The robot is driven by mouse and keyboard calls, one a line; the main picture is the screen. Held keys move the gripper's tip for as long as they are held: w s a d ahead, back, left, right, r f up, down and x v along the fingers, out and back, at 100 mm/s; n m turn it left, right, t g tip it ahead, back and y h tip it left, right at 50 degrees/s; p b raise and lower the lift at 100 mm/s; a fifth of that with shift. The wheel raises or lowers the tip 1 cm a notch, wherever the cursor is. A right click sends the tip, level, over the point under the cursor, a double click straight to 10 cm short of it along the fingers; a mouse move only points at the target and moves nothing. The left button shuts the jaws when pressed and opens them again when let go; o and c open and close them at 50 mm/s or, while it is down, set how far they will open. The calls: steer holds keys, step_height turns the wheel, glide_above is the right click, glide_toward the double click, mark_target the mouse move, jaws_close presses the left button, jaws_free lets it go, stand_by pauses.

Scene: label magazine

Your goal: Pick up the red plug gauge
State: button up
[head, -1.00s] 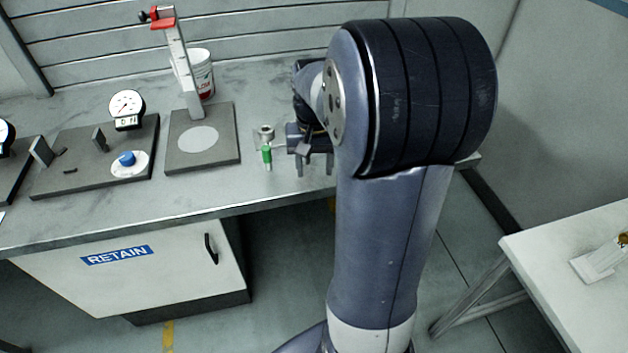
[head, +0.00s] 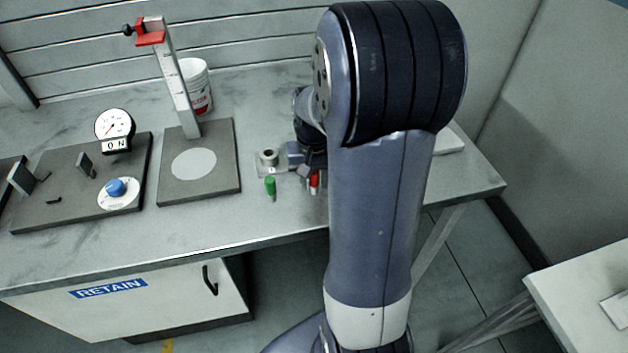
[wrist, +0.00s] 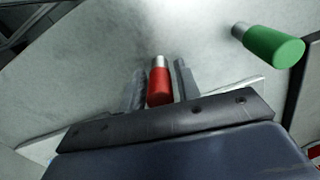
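The red plug gauge (wrist: 159,85) has a red handle and a bare metal pin. In the head view only a small part of the red plug gauge (head: 315,181) shows beside my arm, near the bench's front. My gripper is mostly hidden there behind my arm. I cannot tell whether the pin touches the bench.
A green plug gauge (wrist: 272,46) stands close by, left of the red one in the head view (head: 270,187). A metal ring on a small plate (head: 267,158) is behind it. A height stand (head: 175,80), a dial gauge (head: 115,126) and a white tub (head: 197,86) are further left.

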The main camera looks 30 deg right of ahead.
jaws_close()
